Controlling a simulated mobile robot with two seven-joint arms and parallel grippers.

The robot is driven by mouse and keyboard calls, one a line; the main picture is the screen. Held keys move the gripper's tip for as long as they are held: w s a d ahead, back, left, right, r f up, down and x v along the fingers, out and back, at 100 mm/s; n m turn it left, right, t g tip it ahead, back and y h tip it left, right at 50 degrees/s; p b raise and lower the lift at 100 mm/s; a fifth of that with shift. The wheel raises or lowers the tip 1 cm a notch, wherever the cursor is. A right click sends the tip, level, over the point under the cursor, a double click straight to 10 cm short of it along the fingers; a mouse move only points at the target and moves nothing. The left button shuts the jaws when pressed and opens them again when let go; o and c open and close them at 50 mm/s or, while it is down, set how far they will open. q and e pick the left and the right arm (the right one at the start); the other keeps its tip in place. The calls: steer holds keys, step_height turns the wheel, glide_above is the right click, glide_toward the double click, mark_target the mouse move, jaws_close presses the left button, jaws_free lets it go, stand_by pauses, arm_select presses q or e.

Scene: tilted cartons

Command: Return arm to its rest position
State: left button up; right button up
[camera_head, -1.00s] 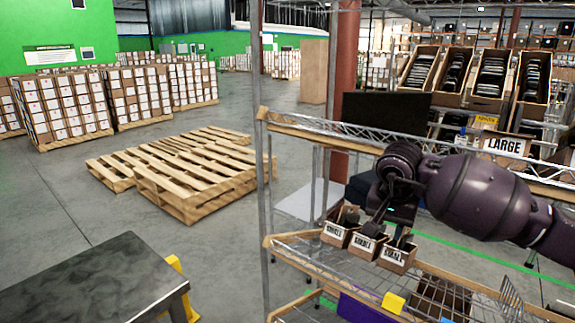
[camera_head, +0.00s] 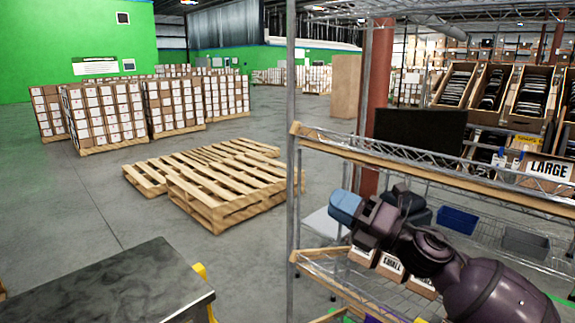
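My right arm (camera_head: 430,250), dark purple, comes in from the lower right. It ends near the rack's left post, where my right gripper (camera_head: 350,209) shows as a blue-grey and dark end piece. Its fingers cannot be made out, so I cannot tell whether it is open or holds anything. The gripper is above the small labelled cartons (camera_head: 390,266) on the tilted lower shelf (camera_head: 340,284); the arm partly hides them. My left gripper is not in view.
The wire rack's upper rail (camera_head: 400,158) runs just behind and above the arm. A dark monitor (camera_head: 420,131) and a blue bin (camera_head: 457,220) are behind it. A metal table (camera_head: 110,290) is at lower left. Wooden pallets (camera_head: 215,190) lie on otherwise open floor.

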steer(key=s+d+f+m+t+h, duration=0.2)
steer(key=d+f+m+h, duration=0.25)
steer(key=f+m, duration=0.4)
steer(key=s+d+f+m+t+h, duration=0.1)
steer(key=d+f+m+t+h, duration=0.15)
steer(key=f+m+h, duration=0.55)
steer(key=s+d+f+m+t+h, duration=0.2)
steer(key=d+f+m, duration=0.4)
steer(key=m, duration=0.6)
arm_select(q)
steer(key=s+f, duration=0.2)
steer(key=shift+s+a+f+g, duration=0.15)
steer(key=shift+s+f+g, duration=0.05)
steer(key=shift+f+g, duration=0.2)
arm_select(e)
steer(key=s+d+f+m+g+h, duration=0.2)
steer(key=s+f+m, duration=0.1)
steer(key=s+f, duration=0.7)
steer(key=s+d+f+m+g+h, duration=0.2)
steer(key=s+d+f+m+g, duration=0.1)
steer(key=s+f, duration=0.8)
steer(key=s+m, duration=0.1)
steer(key=s, duration=0.2)
steer(key=shift+g, duration=0.35)
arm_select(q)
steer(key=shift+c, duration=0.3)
arm_select(e)
steer(key=shift+a+m+h, duration=0.1)
steer(key=shift+m+h, duration=0.15)
